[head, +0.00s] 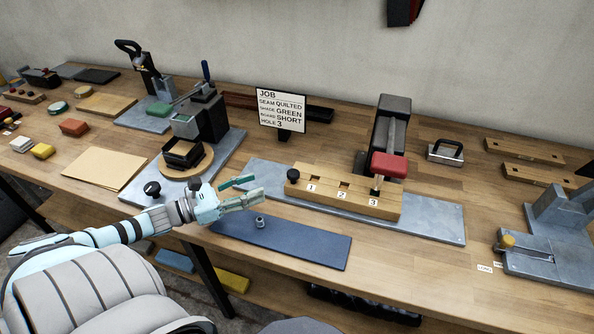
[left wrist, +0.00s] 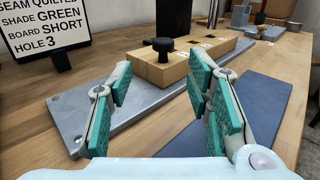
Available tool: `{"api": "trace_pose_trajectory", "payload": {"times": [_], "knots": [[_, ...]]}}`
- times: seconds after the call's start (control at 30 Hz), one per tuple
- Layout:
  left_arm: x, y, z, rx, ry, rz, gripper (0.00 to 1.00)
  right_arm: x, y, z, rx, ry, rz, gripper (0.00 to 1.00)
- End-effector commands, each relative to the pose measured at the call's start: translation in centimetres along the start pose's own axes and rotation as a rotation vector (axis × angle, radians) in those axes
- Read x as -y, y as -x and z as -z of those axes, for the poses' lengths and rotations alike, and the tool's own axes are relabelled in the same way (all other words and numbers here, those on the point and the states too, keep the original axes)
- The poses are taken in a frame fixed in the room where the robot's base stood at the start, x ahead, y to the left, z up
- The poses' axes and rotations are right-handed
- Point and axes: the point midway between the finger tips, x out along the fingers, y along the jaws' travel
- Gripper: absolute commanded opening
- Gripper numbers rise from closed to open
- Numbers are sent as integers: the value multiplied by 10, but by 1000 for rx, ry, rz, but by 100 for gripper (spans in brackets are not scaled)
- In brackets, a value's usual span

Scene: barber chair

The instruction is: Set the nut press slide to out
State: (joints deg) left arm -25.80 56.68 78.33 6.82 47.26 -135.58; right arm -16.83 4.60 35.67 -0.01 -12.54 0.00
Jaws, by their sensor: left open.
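The press (head: 390,140) is a dark upright column with a red-padded lever arm. Below it a wooden block (head: 330,197), marked 1, 2 and 3, sits on a grey metal plate (head: 440,224). A black round knob (head: 293,175) stands at the block's left end and also shows in the left wrist view (left wrist: 163,46). The red pad hangs over the block near hole 3. My left gripper (head: 242,190) is open and empty, left of the block and apart from the knob. In the left wrist view its teal fingers (left wrist: 160,95) spread below the knob. My right gripper is not in view.
A blue mat (head: 285,243) with a small metal nut (head: 260,222) lies in front of the plate. A job sign (head: 281,110) stands behind, reading hole 3. A round-base press (head: 190,150) is to the left. A grey fixture with a yellow knob (head: 507,241) is at right.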

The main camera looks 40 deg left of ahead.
Motion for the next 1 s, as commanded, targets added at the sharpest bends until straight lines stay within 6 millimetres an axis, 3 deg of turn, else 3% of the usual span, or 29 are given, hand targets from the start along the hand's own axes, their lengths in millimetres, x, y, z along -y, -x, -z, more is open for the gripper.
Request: {"api": "trace_pose_trajectory", "payload": {"times": [0.2, 0.4, 0.57, 0.83, 1.0], "knots": [[1, -69, 6, 13, -4, 4, 46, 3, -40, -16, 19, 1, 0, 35], [1, -108, 0, 10, 0, 1, 46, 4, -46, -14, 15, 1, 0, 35], [0, -120, 0, 5, 0, -1, 46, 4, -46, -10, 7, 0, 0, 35], [0, -122, 0, 3, 0, 0, 44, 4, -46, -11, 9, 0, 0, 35], [0, -122, 0, 2, 0, 0, 17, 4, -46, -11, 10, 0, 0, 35]]}}
